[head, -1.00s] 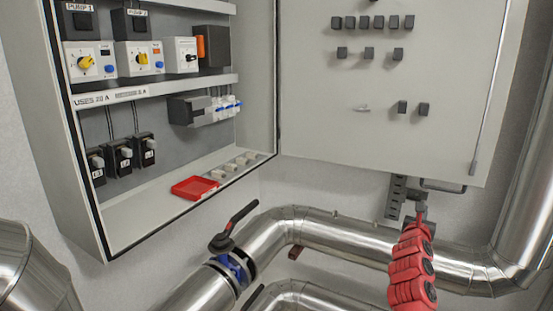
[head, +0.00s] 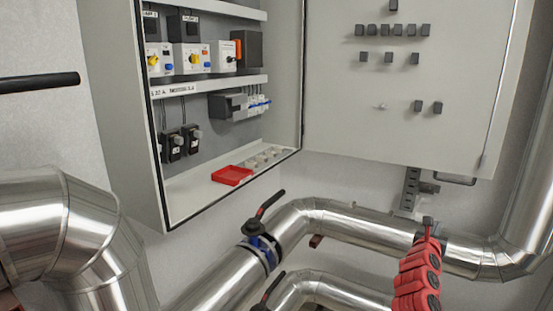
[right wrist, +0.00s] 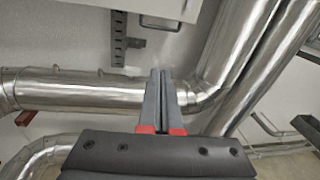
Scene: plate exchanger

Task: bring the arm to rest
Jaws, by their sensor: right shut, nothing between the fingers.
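My right arm, with red segments, comes up from the bottom right of the head view. Its grey gripper (head: 428,222) points up in front of the silver pipe, below the open cabinet door (head: 400,120). In the right wrist view the two grey fingers (right wrist: 160,78) lie together with nothing between them. They are in front of the pipe, near a dark slotted bracket (right wrist: 119,40); I cannot tell how far off. My left gripper is in neither view.
The open cabinet holds switches, breakers and a red tray (head: 231,176). A black-handled valve (head: 263,245) sits on the pipes (head: 340,222). Large clad pipes (head: 60,215) fill the lower left, under a black bar (head: 40,82). Bare wall shows between cabinet and pipes.

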